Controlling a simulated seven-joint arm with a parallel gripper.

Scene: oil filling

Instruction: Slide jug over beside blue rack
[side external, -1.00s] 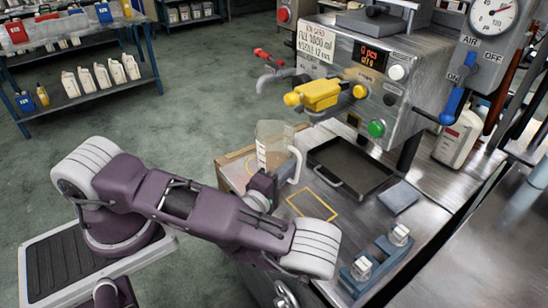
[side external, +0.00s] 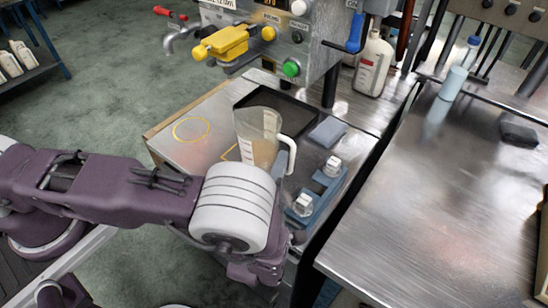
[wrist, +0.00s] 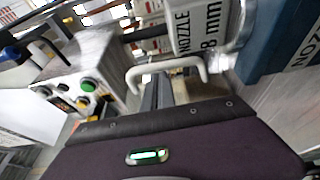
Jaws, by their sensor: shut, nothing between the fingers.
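The clear measuring jug (side external: 255,138), with tan liquid and a white handle on its right, stands upright on the steel bench. It is just left of the blue rack (side external: 337,186), which holds two clear-topped white blocks; whether they touch is hard to tell. In the wrist view, my gripper (wrist: 157,92) is shut and empty, close to the jug's handle (wrist: 168,66). The blue rack (wrist: 262,45) and a block labelled NOZZLE 8 mm are at upper right there.
A yellow circle (side external: 191,129) on the bench is bare, and a yellow outline shows partly left of the jug. A dark tray (side external: 290,107) lies behind the jug. The filling machine (side external: 285,35) overhangs the back.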

